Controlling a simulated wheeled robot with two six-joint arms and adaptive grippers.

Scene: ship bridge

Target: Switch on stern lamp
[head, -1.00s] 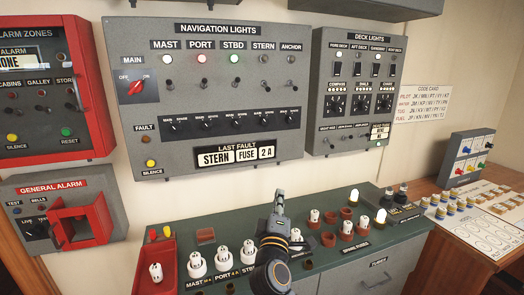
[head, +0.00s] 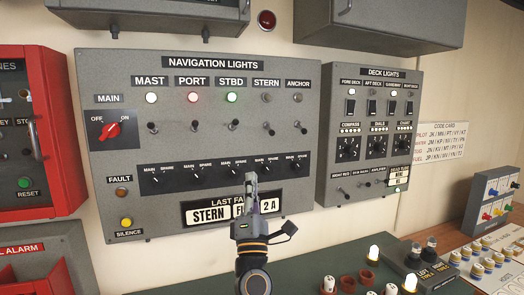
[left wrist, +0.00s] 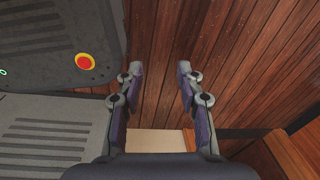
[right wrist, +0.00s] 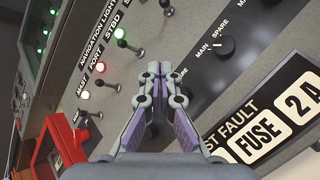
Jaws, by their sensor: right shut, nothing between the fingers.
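The grey navigation lights panel (head: 130,75) hangs on the wall. Its stern lamp (head: 267,97) is dark, while the mast, port and starboard lamps are lit. The stern toggle switch (head: 269,129) is below that lamp. My right gripper (head: 251,178) is shut and empty, pointing up in front of the selector row, below the stern switch. In the right wrist view its closed fingertips (right wrist: 153,68) show before the panel; the stern switch is not identifiable there. My left gripper (left wrist: 160,72) is open and empty above the wooden floor.
The last fault plate (head: 205,213) reads STERN and 2 A, with FUSE partly hidden by my right gripper. The deck lights panel (head: 330,110) is to the right. The green bench (head: 310,268) below holds fuses and lit bulbs. A red alarm box (head: 60,140) is at left.

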